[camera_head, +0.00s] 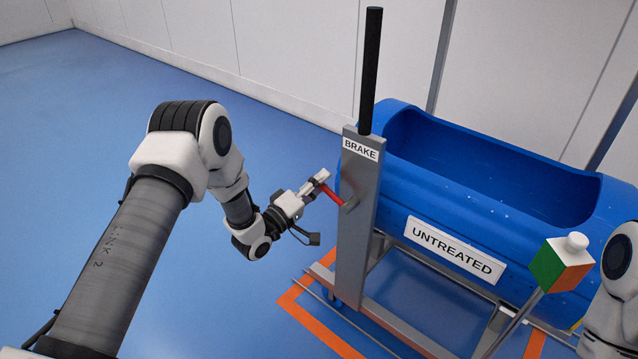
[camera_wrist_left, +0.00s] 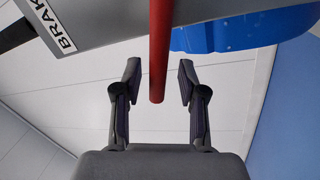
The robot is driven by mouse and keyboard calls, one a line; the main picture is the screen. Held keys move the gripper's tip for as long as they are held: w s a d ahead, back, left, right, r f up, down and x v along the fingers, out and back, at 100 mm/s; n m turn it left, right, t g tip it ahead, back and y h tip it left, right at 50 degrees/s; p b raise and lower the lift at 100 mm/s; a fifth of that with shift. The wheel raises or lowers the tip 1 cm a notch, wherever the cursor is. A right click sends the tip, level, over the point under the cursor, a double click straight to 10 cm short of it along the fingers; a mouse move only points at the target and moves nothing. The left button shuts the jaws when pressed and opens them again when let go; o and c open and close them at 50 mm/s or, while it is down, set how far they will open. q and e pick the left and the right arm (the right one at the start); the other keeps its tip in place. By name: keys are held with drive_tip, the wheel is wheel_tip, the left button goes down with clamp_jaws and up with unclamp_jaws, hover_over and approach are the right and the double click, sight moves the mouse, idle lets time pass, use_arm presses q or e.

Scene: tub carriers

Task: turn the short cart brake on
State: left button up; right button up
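The cart's brake is a red lever (camera_head: 331,193) on a grey upright post (camera_head: 353,250) labelled BRAKE (camera_head: 360,149). The lever sticks out from the post to the left and slants upward toward its free end. My left gripper (camera_head: 319,182) is at that free end. In the left wrist view the red lever (camera_wrist_left: 158,45) comes down between the two fingers of my left gripper (camera_wrist_left: 158,80). The fingers are open, with a gap on each side of the lever. My right gripper is out of view; only part of my right arm shows at the right edge.
A blue tub (camera_head: 420,190) with an UNTREATED sign (camera_head: 454,249) rests on the cart's grey frame. A black bar (camera_head: 370,72) rises above the post. A green and orange block (camera_head: 562,266) stands on a rod at right. Orange lines mark the blue floor, which is clear at left.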

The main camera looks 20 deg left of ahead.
use_arm(q)
drive_tip(key=shift+s, duration=0.1)
drive_tip(key=v, duration=1.1)
drive_tip(key=shift+s+f, duration=0.15)
drive_tip(key=shift+s, duration=0.2)
drive_tip(key=shift+a, duration=0.15)
drive_tip(key=s+d+f+m+g+y, duration=0.1)
drive_tip(key=s+d+f+g, duration=0.35)
drive_tip(key=f, duration=0.35)
drive_tip(key=s+d+f+m+g+y, duration=0.2)
drive_tip(key=s+d+f+g, duration=0.3)
drive_tip(key=f, duration=0.3)
drive_tip(key=s+a+f+m+g+y, duration=0.3)
drive_tip(key=s+g, duration=0.1)
drive_tip(key=s, duration=0.7)
drive_tip(key=s+a+f+m+g+y, duration=0.25)
drive_tip(key=s+f+g, duration=0.2)
drive_tip(key=s, duration=0.75)
wheel_tip(320, 180, up, 26)
drive_tip(key=p, duration=2.5)
drive_tip(key=shift+w, duration=0.3)
